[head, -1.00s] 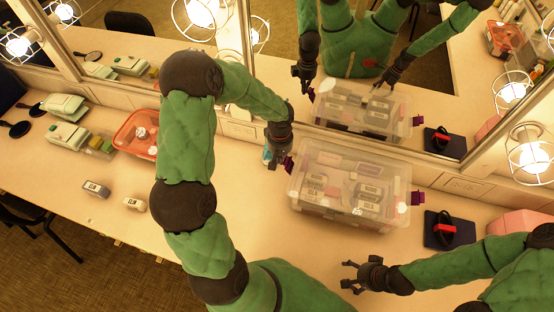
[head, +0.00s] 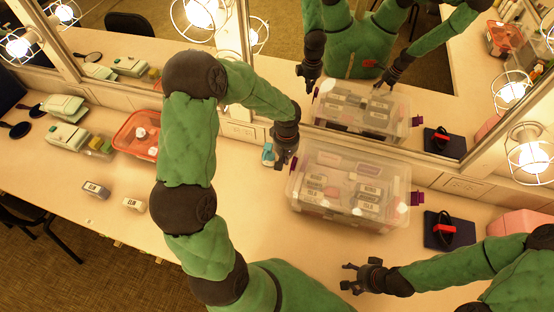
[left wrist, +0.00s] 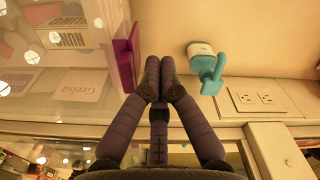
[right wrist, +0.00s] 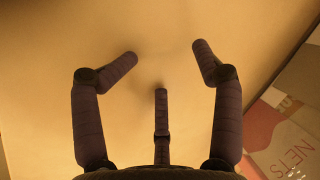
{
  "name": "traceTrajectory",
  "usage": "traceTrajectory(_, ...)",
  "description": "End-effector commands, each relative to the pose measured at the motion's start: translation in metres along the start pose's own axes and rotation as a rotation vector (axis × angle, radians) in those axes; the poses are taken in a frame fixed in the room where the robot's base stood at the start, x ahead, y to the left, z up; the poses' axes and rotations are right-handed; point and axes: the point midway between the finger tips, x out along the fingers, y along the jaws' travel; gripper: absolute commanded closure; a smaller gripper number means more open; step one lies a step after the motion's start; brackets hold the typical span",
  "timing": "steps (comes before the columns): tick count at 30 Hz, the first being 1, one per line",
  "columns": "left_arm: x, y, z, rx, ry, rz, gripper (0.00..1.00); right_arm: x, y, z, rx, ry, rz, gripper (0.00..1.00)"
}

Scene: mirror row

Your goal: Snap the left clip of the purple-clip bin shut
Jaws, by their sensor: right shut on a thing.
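The purple-clip bin (head: 345,190) is a clear lidded box with labelled items inside, standing in front of the mirror. Its right purple clip (head: 417,198) shows at the right end. The left purple clip (left wrist: 125,60) shows in the left wrist view against the bin's end; the head view does not show it clearly. My left gripper (head: 285,160) is at the bin's left end, fingertips together and pointing down. In the left wrist view its fingertips (left wrist: 160,92) are just right of the clip, with nothing visible between them. My right gripper (head: 350,277) has its fingers spread, empty, above the counter.
A teal-and-white object (left wrist: 208,65) stands close to my left gripper, left of the bin. A dark blue case with a red-and-black item (head: 445,230) lies right of the bin. An orange tray (head: 135,135) and labelled blocks (head: 96,189) lie left. The counter before the bin is clear.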

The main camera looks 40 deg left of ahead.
Motion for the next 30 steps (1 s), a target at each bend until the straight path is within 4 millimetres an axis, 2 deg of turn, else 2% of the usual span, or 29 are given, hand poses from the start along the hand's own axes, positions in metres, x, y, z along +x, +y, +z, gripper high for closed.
traceTrajectory(21, -0.05, -0.008, -0.005, -0.001, 0.001, 0.0, 1.0, -0.031, -0.012, -0.001, -0.006, 0.007, -0.001, 0.4)
traceTrajectory(30, -0.051, -0.008, -0.005, -0.001, 0.0, 0.0, 1.0, -0.032, -0.012, -0.001, -0.006, 0.007, -0.001, 0.4)
